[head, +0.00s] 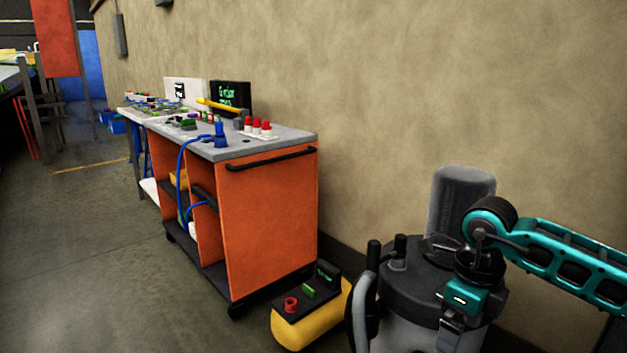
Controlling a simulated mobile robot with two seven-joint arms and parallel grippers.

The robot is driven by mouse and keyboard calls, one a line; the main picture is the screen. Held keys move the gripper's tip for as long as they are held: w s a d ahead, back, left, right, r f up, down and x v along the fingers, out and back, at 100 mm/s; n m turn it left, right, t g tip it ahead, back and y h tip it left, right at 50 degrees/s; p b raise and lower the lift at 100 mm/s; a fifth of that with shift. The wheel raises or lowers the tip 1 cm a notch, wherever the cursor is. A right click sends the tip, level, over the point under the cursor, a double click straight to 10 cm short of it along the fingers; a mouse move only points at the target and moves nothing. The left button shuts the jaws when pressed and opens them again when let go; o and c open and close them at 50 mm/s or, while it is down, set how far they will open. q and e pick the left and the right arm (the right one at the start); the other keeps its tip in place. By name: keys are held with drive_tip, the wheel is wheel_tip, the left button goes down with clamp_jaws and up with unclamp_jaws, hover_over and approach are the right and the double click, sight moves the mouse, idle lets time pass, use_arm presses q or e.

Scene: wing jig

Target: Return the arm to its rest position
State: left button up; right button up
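My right arm comes in from the right edge, teal with black joints. Its wrist bends down in front of a grey canister with a black lid (405,283). My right gripper (448,335) points down at the lower edge of the picture, in front of the canister's side. Its fingers are small and dark, so I cannot tell whether they are open or shut, or whether they touch the canister. My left gripper is not in view.
An orange cart (268,220) with a grey top full of small tools stands along the beige wall. A yellow tank (310,318) lies on the floor between the cart and the canister. The grey floor (90,270) at left is clear.

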drive_tip(key=s+a+g+y+p, duration=0.15)
drive_tip(key=s+a+y, duration=0.3)
drive_tip(key=a, duration=0.55)
drive_tip(key=s+a+g+y+p, duration=0.1)
drive_tip(key=s+a+y+p, duration=0.1)
drive_tip(key=s+a+y, duration=0.5)
drive_tip(key=w+a+r+m+t+y+p, duration=0.35)
drive_tip(key=a+r+m+t+y, duration=0.45)
drive_tip(key=m, duration=0.4)
drive_tip(key=w+d+f+m+t+h+p, duration=0.1)
drive_tip(key=d+f+m+t+h, duration=0.2)
drive_tip(key=d+m+t+h, duration=0.5)
drive_tip(key=w+d+f+m+t+h+p, duration=0.1)
drive_tip(key=w+d+f+m+t+h, duration=0.15)
drive_tip(key=m, duration=0.95)
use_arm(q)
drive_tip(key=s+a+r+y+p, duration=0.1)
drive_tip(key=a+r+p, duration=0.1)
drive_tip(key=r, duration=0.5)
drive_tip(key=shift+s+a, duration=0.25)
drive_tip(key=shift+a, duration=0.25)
use_arm(e)
drive_tip(key=s+d+f+m+g+h, duration=0.5)
drive_tip(key=s+d+f+m+h, duration=0.2)
drive_tip(key=s+f+m, duration=0.3)
wheel_tip(320, 180, down, 4)
drive_tip(key=shift+s+d, duration=0.9)
drive_tip(key=shift+s, duration=0.35)
